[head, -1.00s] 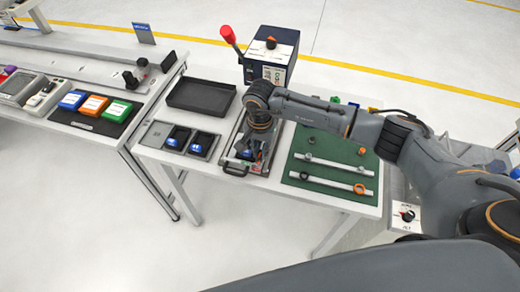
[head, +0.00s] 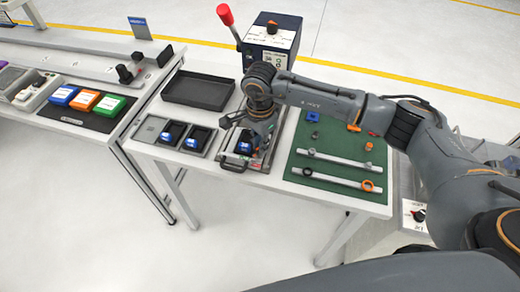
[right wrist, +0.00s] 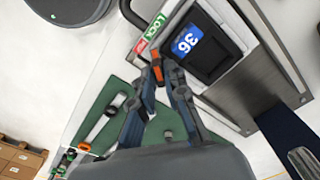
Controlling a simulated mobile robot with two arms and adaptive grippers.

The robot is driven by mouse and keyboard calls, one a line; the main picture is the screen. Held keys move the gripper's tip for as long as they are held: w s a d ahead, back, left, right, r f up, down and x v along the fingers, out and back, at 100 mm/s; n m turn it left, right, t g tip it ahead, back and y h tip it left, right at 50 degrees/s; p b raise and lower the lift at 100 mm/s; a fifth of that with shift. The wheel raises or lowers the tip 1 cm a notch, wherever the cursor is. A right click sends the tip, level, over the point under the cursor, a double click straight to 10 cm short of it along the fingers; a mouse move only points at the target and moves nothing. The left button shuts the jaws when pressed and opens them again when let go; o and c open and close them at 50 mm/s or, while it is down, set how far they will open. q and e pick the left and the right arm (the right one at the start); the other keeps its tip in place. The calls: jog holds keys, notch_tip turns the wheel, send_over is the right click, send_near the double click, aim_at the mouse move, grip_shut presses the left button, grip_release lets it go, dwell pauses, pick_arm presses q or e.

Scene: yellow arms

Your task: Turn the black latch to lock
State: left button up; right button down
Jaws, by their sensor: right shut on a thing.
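A metal fixture (head: 236,163) with a dark carry handle stands on the white table. It holds a black block with a blue "36" display (right wrist: 187,40), which also shows in the head view (head: 243,146). Beside the block is a green LOCK label (right wrist: 154,27) with a red label next to it. My right gripper (right wrist: 166,66) points down at the fixture's right side, and it also shows in the head view (head: 258,146). Its fingers are closed together near the labels, on the black latch, which they mostly hide. An orange piece shows at the fingertips. My left gripper is out of view.
A black empty tray (head: 198,90) and a grey holder (head: 150,129) with dark blocks lie left of the fixture. A green mat (head: 330,150) with rails and rings lies to the right. A blue machine with a red-knobbed lever (head: 225,14) stands behind.

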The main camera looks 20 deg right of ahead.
jog(key=m+b, duration=0.5)
jog(key=m, duration=0.1)
jog(key=shift+f+m, duration=0.15)
jog(key=shift+m, duration=0.15)
jog(key=shift+r+m+b, duration=0.2)
jog(key=shift+m+b, duration=1.2)
jog(key=shift+m, duration=0.8)
jog(key=c, duration=1.6)
grip_release()
jog(key=shift+c, duration=0.2)
notch_tip(320, 180, up, 12)
